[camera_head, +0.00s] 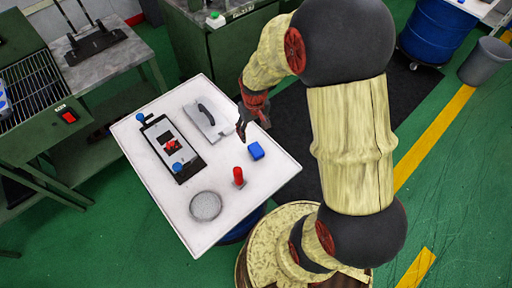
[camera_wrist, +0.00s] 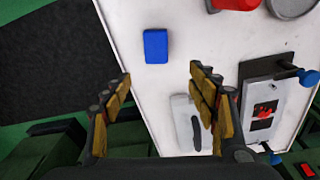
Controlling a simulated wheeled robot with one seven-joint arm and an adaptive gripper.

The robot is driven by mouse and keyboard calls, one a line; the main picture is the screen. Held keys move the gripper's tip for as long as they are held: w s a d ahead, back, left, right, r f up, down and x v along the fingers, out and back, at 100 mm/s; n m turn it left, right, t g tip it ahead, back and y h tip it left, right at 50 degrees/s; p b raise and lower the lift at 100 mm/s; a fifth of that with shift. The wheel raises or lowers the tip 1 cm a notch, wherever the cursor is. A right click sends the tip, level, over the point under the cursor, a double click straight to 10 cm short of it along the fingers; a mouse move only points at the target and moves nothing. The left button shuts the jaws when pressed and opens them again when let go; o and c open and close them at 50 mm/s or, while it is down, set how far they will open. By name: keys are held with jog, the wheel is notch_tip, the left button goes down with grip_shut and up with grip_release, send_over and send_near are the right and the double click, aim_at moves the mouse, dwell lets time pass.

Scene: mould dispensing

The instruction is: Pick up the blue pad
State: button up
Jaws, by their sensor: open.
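The blue pad (camera_head: 256,151) lies on the white table (camera_head: 272,178), near the table's right edge in the head view. In the wrist view the blue pad (camera_wrist: 156,46) is a small upright rectangle on the white surface, beyond the fingertips and roughly between their lines. My gripper (camera_head: 254,126) is above the table, up and slightly left of the pad in the head view. In the wrist view its two fingers (camera_wrist: 160,82) are spread apart with nothing between them. The gripper is apart from the pad.
A red upright piece (camera_head: 239,177) and a round grey disc (camera_head: 206,206) are near the pad. A trowel-like plate with a dark handle (camera_head: 208,118) and a black-framed mould (camera_head: 172,148) with blue knobs lie farther left. Bare white table surrounds the pad.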

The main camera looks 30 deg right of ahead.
jog(key=g, duration=0.1)
send_over(257, 150)
jog(key=f, duration=0.8)
jog(key=shift+d+f, duration=0.2)
jog(key=shift+f, duration=0.15)
jog(key=shift+a+f+b, duration=0.2)
jog(key=shift+f+b, duration=0.45)
jog(key=shift+f, duration=2.4)
jog(key=shift+c, duration=0.9)
jog(key=shift+r, duration=0.1)
jog(key=c, duration=1.1)
jog(key=shift+w, duration=0.1)
